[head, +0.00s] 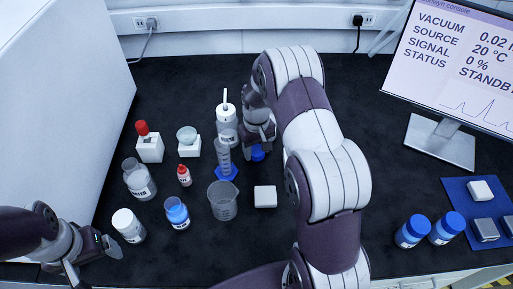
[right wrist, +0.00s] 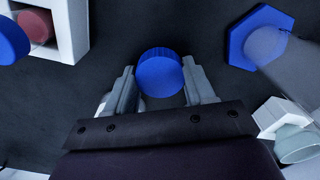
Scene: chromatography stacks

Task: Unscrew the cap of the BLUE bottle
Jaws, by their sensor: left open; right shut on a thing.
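A small bottle with blue contents (head: 177,213) stands at the front left in the head view. Its top looks pale blue and uncapped. My right gripper (head: 258,147) is shut on a round blue cap, seen from above between the fingers in the right wrist view (right wrist: 160,73). My left gripper (head: 95,260) is open and empty at the lower left, left of the blue bottle and near a white-capped bottle (head: 128,226).
A graduated cylinder (head: 224,158), wash bottle (head: 228,122) and beaker (head: 222,201) stand close to my right gripper. A white block (head: 265,197) lies in front of it. Two blue-capped bottles (head: 412,231) (head: 446,229) stand at right, near a blue mat (head: 462,205). Bare bench lies behind.

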